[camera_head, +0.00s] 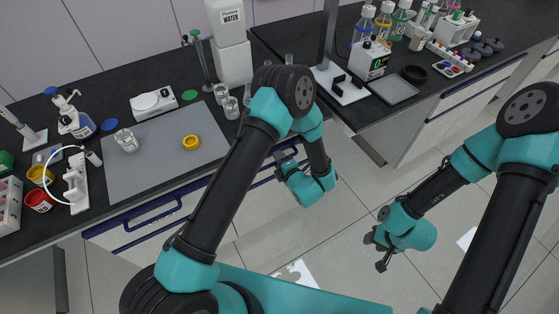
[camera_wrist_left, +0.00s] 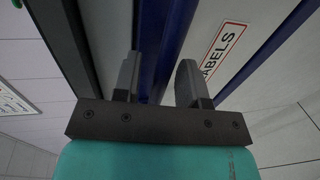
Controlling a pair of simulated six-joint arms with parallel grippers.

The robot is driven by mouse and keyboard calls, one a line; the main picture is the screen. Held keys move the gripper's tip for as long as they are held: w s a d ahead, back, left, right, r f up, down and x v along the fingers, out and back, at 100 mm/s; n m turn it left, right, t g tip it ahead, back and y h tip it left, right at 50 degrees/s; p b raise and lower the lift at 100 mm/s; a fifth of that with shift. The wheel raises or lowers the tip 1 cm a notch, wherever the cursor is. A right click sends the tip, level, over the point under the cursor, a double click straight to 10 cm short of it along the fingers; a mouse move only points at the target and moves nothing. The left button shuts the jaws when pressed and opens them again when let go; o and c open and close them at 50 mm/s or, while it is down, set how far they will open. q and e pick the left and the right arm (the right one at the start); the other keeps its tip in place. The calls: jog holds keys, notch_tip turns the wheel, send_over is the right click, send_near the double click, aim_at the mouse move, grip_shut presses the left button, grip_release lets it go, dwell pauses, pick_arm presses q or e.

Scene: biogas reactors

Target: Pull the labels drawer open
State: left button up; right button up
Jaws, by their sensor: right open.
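The labels drawer carries a red-framed sign reading LABELS (camera_wrist_left: 222,50) on its pale front in the left wrist view. Blue bars run beside the sign, and one blue bar (camera_wrist_left: 178,45) passes between or just beyond my left fingers. My left gripper (camera_wrist_left: 158,72) has its two fingers apart, with a gap beside the bar; firm contact does not show. In the head view my left gripper (camera_head: 286,163) is at the cabinet front below the worktop, and the arm hides much of the drawer. My right gripper (camera_head: 380,250) is open and empty above the floor, away from the cabinets.
Another drawer with a blue handle (camera_head: 152,213) is to the left. A second bench (camera_head: 425,100) stands to the right. Open tiled floor lies in front.

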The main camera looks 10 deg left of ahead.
pick_arm(q)
grip_shut()
jog(key=shift+d, duration=0.1)
dwell(0.3)
